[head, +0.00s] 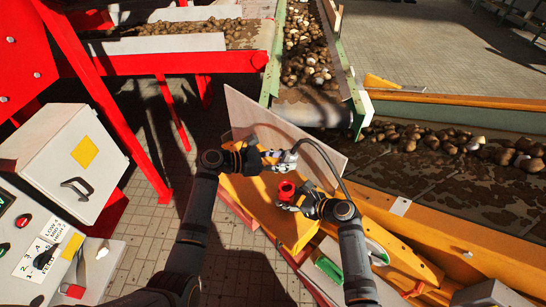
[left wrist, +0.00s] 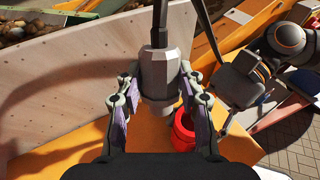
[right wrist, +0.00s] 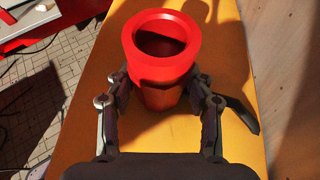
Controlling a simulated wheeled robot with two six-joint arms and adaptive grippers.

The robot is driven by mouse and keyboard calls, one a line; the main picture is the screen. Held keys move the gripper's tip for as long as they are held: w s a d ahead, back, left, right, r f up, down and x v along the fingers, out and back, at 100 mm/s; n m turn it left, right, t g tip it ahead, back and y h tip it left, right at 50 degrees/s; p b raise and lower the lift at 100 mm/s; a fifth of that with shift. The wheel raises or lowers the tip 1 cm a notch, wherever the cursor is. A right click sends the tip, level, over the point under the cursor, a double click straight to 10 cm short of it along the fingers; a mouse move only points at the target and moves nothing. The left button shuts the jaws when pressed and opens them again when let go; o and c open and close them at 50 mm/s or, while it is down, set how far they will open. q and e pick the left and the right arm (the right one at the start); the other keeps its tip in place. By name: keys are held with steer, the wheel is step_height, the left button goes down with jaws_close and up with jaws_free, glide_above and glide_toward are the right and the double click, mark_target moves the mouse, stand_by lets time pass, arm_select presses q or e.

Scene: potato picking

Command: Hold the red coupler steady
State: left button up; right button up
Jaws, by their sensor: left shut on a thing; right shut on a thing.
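The red coupler (head: 286,189) stands upright over the yellow surface, its round open mouth facing up. My right gripper (head: 291,205) is shut on it from the near side. In the right wrist view the red coupler (right wrist: 161,60) sits between both fingers (right wrist: 158,95). My left gripper (head: 284,160) is shut on a grey faceted plug (left wrist: 158,75) with a dark cable running from it. The plug is held a little behind the coupler and apart from it in the head view. The coupler (left wrist: 184,130) shows partly behind a finger in the left wrist view.
A beige board (head: 250,115) stands behind the grippers. The yellow surface (head: 295,228) lies below. A conveyor with potatoes (head: 440,140) runs at right. A grey control box (head: 65,150) and red frame bars stand at left.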

arm_select(q)
steer(key=s+r+n+t+h, duration=0.1)
steer(key=s+r+t+h, duration=0.1)
steer(key=s+r+h, duration=0.1)
steer(key=shift+s+r+t, duration=0.4)
steer(key=shift+s+r, duration=0.15)
steer(key=shift+s, duration=0.55)
steer(key=shift+a, duration=0.1)
glide_above(282, 184)
steer(key=s, duration=0.2)
steer(key=shift+w+f, duration=0.1)
steer(key=shift+f, duration=2.8)
steer(key=shift+f, duration=0.4)
steer(key=shift+f, duration=1.35)
steer(key=o, duration=1.3)
